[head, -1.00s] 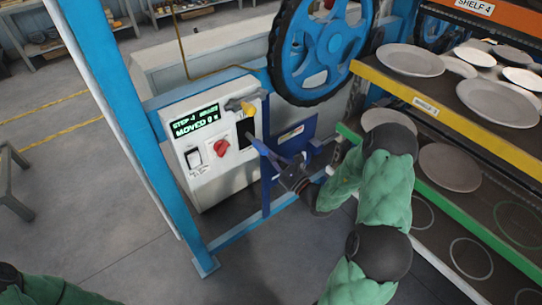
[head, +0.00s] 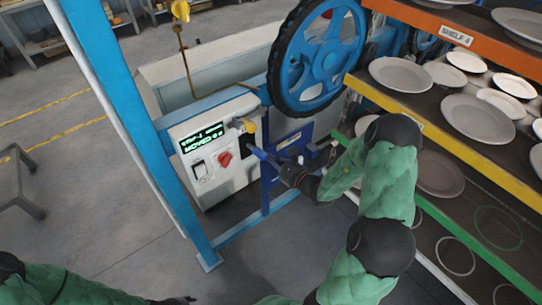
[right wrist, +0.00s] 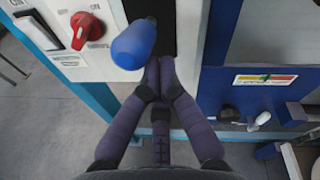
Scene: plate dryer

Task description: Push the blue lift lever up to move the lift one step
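The blue lift lever's knob (right wrist: 135,43) shows in the right wrist view, in front of a dark slot on the white control box (head: 190,180). My right gripper (right wrist: 160,68) has its fingertips together just below and right of the knob. I see nothing between the fingers; whether they touch the lever is unclear. In the head view the right gripper (head: 262,156) reaches the box's right side, and the knob is hard to tell apart there. My left arm enters at the bottom left; only a dark part of its gripper (head: 178,300) shows at the bottom edge.
The box carries a green-lit display (head: 203,137), a red rotary switch (head: 225,160) and a yellow handle (head: 246,125). A blue wheel (head: 320,60) stands behind. Shelves with plates (head: 400,74) lie to the right. A blue post (head: 120,120) rises at left.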

